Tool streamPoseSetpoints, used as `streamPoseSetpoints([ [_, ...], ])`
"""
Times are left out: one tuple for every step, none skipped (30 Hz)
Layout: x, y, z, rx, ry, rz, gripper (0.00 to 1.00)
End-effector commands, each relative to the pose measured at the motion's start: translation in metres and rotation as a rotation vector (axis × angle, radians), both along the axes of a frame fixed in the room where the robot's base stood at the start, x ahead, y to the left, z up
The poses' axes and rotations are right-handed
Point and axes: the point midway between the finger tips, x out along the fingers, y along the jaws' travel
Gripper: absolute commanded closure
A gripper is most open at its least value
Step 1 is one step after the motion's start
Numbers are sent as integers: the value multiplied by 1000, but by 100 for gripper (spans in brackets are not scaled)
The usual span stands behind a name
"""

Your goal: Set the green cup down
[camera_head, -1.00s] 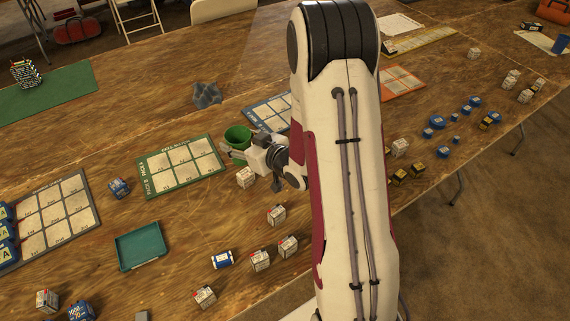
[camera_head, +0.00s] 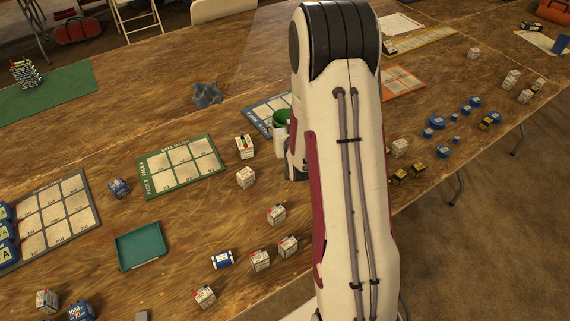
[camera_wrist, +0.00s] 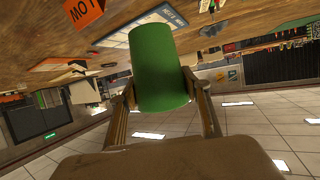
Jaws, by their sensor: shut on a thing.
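The green cup (camera_head: 280,117) shows beside my arm in the head view, near the front edge of a blue-bordered card mat (camera_head: 263,112). The wrist view shows the cup (camera_wrist: 160,70) large, between the two fingers of my gripper (camera_wrist: 163,100). My gripper is shut on the cup. In the head view the gripper is mostly hidden behind my arm. I cannot tell whether the cup's base touches the table.
A white block with dark terminals (camera_head: 244,147) and another white block (camera_head: 246,177) stand left of the cup. A green-bordered mat (camera_head: 180,167) lies further left. A grey crumpled lump (camera_head: 206,94) sits behind. Bare wood lies between the lump and the mats.

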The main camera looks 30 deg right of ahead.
Motion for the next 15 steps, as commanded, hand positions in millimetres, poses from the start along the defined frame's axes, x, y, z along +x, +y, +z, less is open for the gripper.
streamPoseSetpoints([
  [0, -1, 0, -1, 3, -2, 73],
  [0, -1, -1, -2, 4, -2, 73],
  [0, 0, -1, -2, 4, -1, 73],
  [0, 0, -1, -3, 5, 0, 73],
  [0, 0, -1, -3, 5, 0, 73],
  [0, 0, -1, -3, 4, 1, 73],
  [0, 0, -1, -3, 4, 1, 73],
  [0, 0, -1, -3, 4, 1, 73],
  [0, 0, -1, -3, 4, 1, 73],
  [0, 0, -1, -3, 4, 1, 73],
  [0, 0, -1, -3, 4, 1, 73],
  [0, 0, -2, -3, 4, 1, 73],
  [0, 0, -2, -3, 4, 1, 73],
  [0, 0, -3, -3, 4, 1, 73],
  [0, 0, -5, -2, 5, 2, 73],
])
